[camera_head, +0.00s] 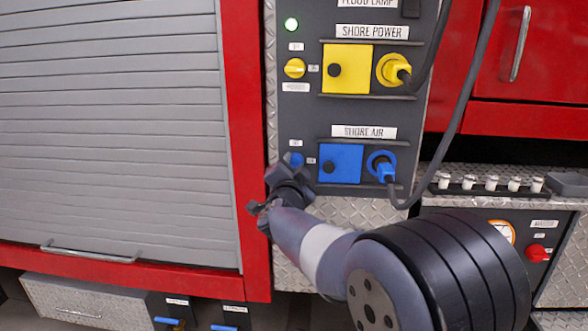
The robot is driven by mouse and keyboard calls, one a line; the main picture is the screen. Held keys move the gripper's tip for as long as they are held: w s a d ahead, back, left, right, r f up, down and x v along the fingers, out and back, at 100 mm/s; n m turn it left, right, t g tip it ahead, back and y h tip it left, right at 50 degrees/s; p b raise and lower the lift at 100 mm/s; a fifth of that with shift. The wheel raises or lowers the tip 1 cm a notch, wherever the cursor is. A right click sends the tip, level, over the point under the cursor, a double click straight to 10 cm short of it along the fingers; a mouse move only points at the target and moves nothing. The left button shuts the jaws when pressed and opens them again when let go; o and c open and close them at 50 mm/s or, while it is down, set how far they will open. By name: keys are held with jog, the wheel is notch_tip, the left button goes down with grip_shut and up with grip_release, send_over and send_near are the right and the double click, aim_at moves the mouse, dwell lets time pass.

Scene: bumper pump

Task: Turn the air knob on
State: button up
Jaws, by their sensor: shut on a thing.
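The blue air knob (296,158) is on the dark panel (305,120), left of the blue square plate (341,164) under the SHORE AIR label (364,132). My gripper (291,172) reaches up to the knob from below and is shut on it. The gripper covers the knob's lower part, so its exact turn angle cannot be told. A blue plug with a dark cable (386,172) sits in the round blue socket at the right of the plate.
Above is the SHORE POWER row with a yellow knob (294,68), a yellow plate (347,68) and a yellow plug (393,70). Dark cables hang on the right. A grey roller shutter (110,130) fills the left.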

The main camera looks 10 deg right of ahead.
jog(key=shift+f, duration=0.1)
jog(key=o, duration=1)
jog(key=shift+c, duration=0.2)
jog(key=r+p+v, duration=0.1)
jog(key=v, duration=0.9)
jog(key=shift+s+f, duration=0.4)
jog(key=shift+f, duration=0.1)
jog(key=shift+a, duration=0.1)
jog(key=b+x, duration=0.1)
jog(key=x, duration=1)
